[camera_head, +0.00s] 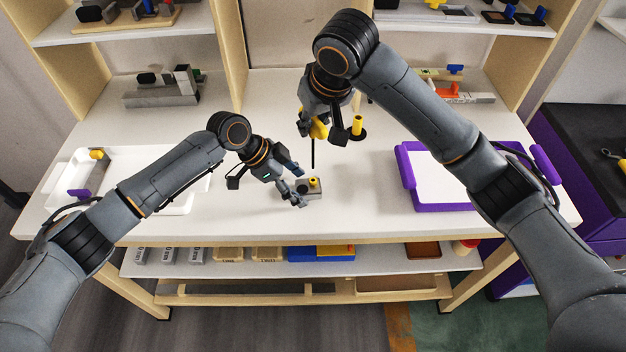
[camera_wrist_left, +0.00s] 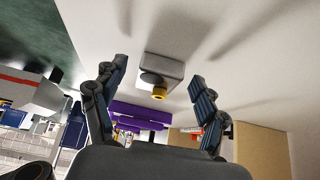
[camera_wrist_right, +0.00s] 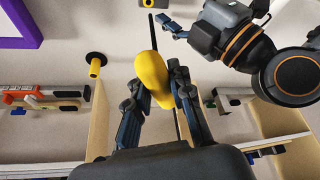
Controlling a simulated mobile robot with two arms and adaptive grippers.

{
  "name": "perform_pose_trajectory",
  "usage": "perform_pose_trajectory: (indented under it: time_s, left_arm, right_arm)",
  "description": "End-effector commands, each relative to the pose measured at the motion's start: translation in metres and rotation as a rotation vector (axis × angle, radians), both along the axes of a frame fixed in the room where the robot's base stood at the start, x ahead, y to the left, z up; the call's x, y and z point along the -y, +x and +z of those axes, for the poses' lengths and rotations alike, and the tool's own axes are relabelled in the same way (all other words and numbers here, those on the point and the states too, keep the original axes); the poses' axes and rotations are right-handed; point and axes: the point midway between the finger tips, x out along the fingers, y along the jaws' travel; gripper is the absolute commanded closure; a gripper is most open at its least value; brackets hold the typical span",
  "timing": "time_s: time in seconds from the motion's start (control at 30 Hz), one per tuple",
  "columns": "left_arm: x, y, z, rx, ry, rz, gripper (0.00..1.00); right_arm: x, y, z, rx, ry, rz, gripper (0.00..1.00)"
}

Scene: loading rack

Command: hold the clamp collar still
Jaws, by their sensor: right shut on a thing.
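The clamp collar, a grey block (camera_head: 306,190) with a yellow round part on top, sits on the white bench near its front edge. In the left wrist view the block (camera_wrist_left: 165,69) lies between and beyond my open fingers, apart from both. My left gripper (camera_head: 297,188) is open beside the collar at its left. My right gripper (camera_head: 322,126) is shut on the yellow handle of a screwdriver-like tool (camera_wrist_right: 153,78). The tool's thin black shaft (camera_head: 313,153) points down, above and behind the collar; whether its tip touches anything is unclear.
A yellow peg on a round black base (camera_head: 357,127) stands behind, right of the tool. A purple-framed tray (camera_head: 408,180) is at the right, a white tray (camera_head: 180,208) at the left under my left arm. Shelves with parts stand behind. The bench around the collar is clear.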

Motion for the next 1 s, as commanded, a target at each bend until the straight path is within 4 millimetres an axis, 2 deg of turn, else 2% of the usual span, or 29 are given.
perform_pose_trajectory:
  time_s: [0.27, 0.37, 0.7, 0.8, 1.0]
  left_arm:
    - [-0.003, 0.0, 0.005, 0.002, -0.001, 0.001, 0.27]
    - [-0.01, 0.0, 0.016, 0.002, -0.001, 0.001, 0.27]
    - [-0.049, -0.003, 0.074, 0.002, 0.0, 0.002, 0.27]
    - [-0.058, -0.003, 0.087, 0.002, 0.0, 0.001, 0.27]
    - [-0.065, -0.004, 0.099, 0.0, 0.0, 0.0, 0.27]
  right_arm:
    - [0.0, 0.0, 0.0, 0.0, 0.0, 0.0, 1.0]
    - [0.0, 0.0, 0.0, 0.0, 0.0, 0.0, 1.0]
    - [0.0, 0.0, 0.0, 0.001, 0.0, 0.0, 1.0]
    - [0.0, 0.0, 0.0, 0.001, 0.0, 0.0, 1.0]
    - [0.0, 0.0, 0.0, 0.001, 0.0, 0.0, 1.0]
